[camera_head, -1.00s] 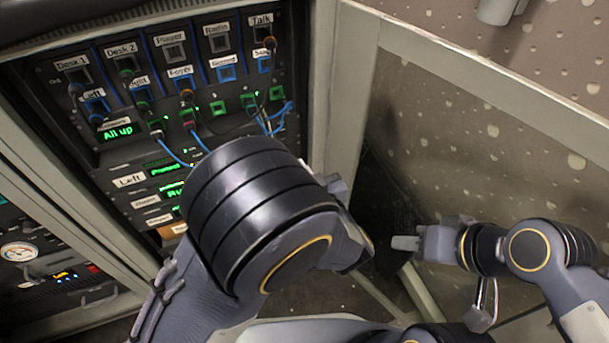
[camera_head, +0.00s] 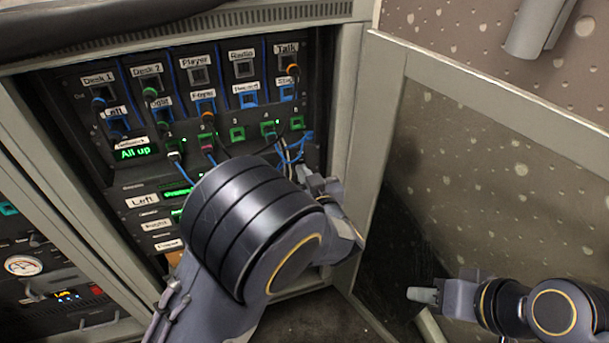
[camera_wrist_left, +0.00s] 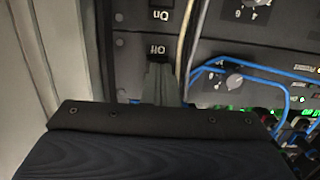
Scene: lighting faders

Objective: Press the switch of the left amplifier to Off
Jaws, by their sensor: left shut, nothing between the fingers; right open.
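A label reading Left (camera_head: 142,200) sits beside a green display (camera_head: 177,193) on the lower rack panel in the head view. My left arm covers the panel's right part, so the switch is hidden there. My right gripper (camera_head: 424,295) is open at the lower right, away from the rack.
Blue cables (camera_wrist_left: 255,72) and a pale cable (camera_wrist_left: 184,40) run close to my left fingers. A knob (camera_wrist_left: 235,80) sits to their right. A rack door frame (camera_head: 480,97) stands at right.

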